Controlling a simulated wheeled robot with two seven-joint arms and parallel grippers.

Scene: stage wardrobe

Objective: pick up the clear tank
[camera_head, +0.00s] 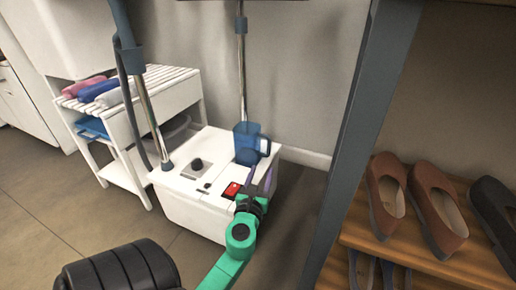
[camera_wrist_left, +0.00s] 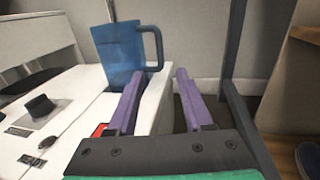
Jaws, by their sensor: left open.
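The clear tank is a see-through blue jug (camera_head: 246,142) with a dark blue handle on its right side. It stands upright on the back right of a white steamer base (camera_head: 178,193). In the left wrist view the tank (camera_wrist_left: 119,52) is beyond and left of the fingers, its handle just past the fingertips. My left gripper (camera_head: 262,180), on a green arm with purple fingers, is open and empty in front of the tank, near the base's right edge. In the wrist view, the white edge of the base shows between its fingers (camera_wrist_left: 160,74). My right gripper is not in view.
A metal pole (camera_head: 241,75) rises behind the tank, and another (camera_head: 153,115) stands at the base's left. A white slatted rack (camera_head: 155,85) with rolled towels is at left. A dark upright post (camera_head: 350,140) and a wooden shoe shelf (camera_head: 430,255) are at right.

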